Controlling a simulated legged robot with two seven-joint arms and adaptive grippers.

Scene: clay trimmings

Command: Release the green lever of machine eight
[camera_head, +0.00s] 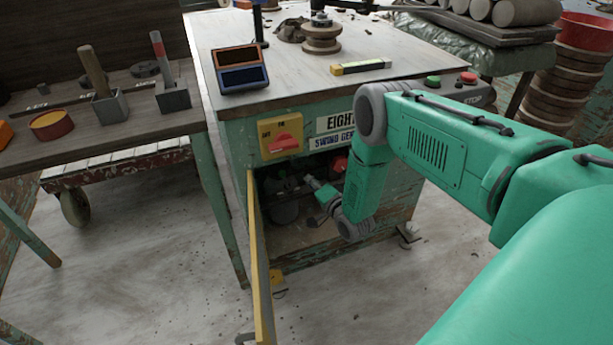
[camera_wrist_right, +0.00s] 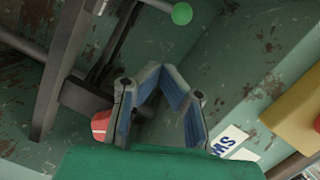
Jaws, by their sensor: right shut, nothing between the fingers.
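Machine eight (camera_head: 232,135) is a worn green cabinet with an "EIGHT" plate (camera_head: 337,122) above its open front compartment. In the wrist view, the green lever (camera_wrist_right: 182,14) shows as a round green knob on a metal rod at the top edge. My right gripper (camera_head: 309,181) reaches into the compartment in the head view, where the knob cannot be made out. In the wrist view its blue-padded fingers (camera_wrist_right: 158,71) are shut and empty, with their tips below and a little left of the knob, apart from it in the picture. My left gripper is out of view.
A yellow-edged door (camera_head: 259,262) stands open left of the compartment. A yellow switch box (camera_head: 280,135) with a red knob is above the opening. Dark machine parts (camera_head: 285,190) fill the compartment. A workbench (camera_head: 150,116) stands to the left.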

